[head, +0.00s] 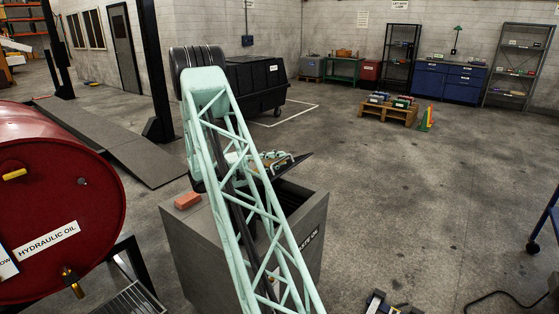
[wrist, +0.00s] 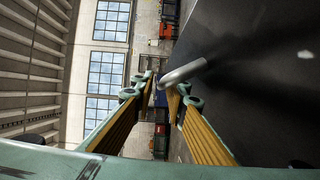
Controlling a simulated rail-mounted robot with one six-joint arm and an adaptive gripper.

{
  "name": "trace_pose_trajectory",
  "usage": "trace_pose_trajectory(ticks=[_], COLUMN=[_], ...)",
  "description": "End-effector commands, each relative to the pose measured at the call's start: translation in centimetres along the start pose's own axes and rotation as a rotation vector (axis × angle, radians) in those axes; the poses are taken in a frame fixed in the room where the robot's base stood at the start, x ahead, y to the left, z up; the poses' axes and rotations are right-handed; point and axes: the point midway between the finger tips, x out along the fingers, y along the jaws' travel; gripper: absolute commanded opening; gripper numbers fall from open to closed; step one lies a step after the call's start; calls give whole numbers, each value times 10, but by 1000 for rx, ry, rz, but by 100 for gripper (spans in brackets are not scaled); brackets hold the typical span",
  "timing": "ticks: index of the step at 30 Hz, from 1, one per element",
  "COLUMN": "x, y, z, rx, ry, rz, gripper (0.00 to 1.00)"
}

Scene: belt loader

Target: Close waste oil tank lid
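The waste oil tank (head: 200,250) is a grey box in the middle of the head view, partly hidden behind my arm. Its dark lid (head: 293,166) stands raised and tilted above the opening. In the wrist view the lid (wrist: 255,80) is a large dark panel filling the right side. A grey metal handle (wrist: 184,72) sticks out from it. My gripper (wrist: 164,88) has its fingers apart, with the handle's end at the gap between the fingertips. I cannot tell whether they touch it. In the head view my gripper (head: 273,160) is beside the lid, small and partly hidden.
An orange-red block (head: 187,201) lies on the tank's top at left. A black bin (head: 257,84) stands behind. A pallet (head: 388,111) holds several items. The floor to the right is mostly clear.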

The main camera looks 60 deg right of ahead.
Motion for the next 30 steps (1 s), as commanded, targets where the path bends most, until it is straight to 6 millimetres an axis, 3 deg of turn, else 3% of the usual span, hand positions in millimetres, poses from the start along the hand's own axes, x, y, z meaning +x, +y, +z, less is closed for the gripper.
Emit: trace_pose_trajectory(ticks=[8, 30], x=[-19, -109], y=[0, 0], z=[-1, 0], rx=[0, 0], ry=[3, 1], rz=[0, 0], gripper=[13, 13])
